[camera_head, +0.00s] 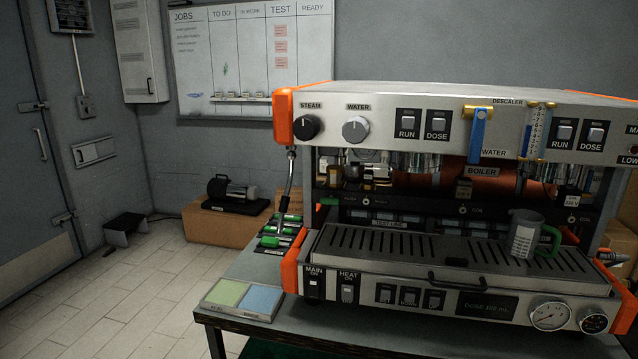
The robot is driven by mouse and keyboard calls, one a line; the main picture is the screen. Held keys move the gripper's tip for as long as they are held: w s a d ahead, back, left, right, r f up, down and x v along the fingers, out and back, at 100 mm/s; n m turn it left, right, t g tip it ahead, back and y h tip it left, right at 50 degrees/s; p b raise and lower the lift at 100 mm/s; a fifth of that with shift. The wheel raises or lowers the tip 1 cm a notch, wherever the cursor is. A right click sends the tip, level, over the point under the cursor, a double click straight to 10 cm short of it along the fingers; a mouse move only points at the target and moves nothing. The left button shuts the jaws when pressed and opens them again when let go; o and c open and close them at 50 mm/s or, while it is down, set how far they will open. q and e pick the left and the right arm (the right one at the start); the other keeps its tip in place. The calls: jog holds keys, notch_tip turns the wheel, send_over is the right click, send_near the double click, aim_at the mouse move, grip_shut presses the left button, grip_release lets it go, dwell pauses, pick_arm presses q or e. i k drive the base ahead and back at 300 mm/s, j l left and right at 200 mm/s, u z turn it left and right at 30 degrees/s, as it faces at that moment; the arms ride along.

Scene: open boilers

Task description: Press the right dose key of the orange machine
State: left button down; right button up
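The orange machine (455,200), steel with orange end panels, stands on a table on the right side of the head view. Its right DOSE key (595,133) is a pale rocker on a black plate labelled DOSE, at the right of the upper front panel. A RUN key (564,131) sits just left of it. Another RUN key (408,122) and DOSE key (438,124) sit further left on the panel. Neither of my grippers shows in the head view.
A blue-handled lever (478,128) and a gauge tube (534,130) stand between the key pairs. A metal jug (521,240) with a green handle stands on the slotted tray (400,250). Green and blue pads (243,297) lie at the table's left corner. Floor at left is mostly clear.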

aim_at(594, 134)
jog(key=z, duration=0.75)
